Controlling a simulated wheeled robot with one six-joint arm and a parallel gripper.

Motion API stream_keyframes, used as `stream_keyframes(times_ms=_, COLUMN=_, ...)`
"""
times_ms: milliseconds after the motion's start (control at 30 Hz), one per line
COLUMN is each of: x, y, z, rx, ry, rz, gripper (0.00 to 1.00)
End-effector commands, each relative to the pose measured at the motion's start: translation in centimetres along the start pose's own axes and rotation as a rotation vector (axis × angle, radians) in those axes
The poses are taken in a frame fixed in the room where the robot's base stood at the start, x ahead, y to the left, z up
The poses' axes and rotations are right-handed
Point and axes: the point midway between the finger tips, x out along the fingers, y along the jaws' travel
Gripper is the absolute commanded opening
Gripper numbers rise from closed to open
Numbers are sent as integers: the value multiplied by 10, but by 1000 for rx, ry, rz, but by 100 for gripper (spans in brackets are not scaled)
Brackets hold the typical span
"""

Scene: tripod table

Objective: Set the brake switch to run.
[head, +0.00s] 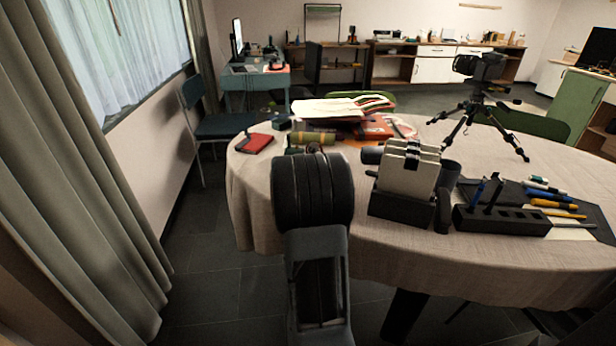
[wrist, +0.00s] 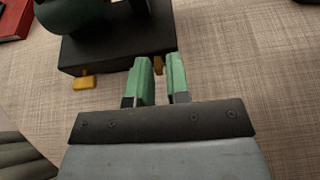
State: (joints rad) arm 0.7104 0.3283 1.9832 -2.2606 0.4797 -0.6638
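In the wrist view a dark box-shaped device (wrist: 118,42) with a dark green rounded part on top stands on the tablecloth. Two small yellow tabs stick out of its near side: a left one (wrist: 85,82) and a right one (wrist: 158,65). I cannot tell from any marking which is the brake switch or how it is set. My gripper (wrist: 160,76) has green fingers at the device's near edge, with a narrow gap between them. The right tab shows in this gap; contact cannot be made out. In the head view my arm hides the gripper and most of the device.
A red notebook (head: 255,143) lies left of the device. A rack of pale panels (head: 408,166), a pen holder (head: 502,219) and a tripod (head: 484,115) stand to the right on the round table (head: 385,257). Books and papers (head: 345,108) lie behind.

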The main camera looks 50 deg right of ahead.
Motion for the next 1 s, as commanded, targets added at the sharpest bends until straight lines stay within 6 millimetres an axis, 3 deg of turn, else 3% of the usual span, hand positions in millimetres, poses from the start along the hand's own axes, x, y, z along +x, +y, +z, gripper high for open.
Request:
stream_keyframes(times_ms=167, x=0, y=1, z=0, rx=-1, ry=1, rz=2, gripper=34)
stream_keyframes(times_ms=533, x=-10, y=2, z=0, rx=-1, ry=1, rz=3, gripper=34)
stream_keyframes(times_ms=1000, x=-100, y=2, z=3, rx=-1, ry=-1, rz=4, gripper=34)
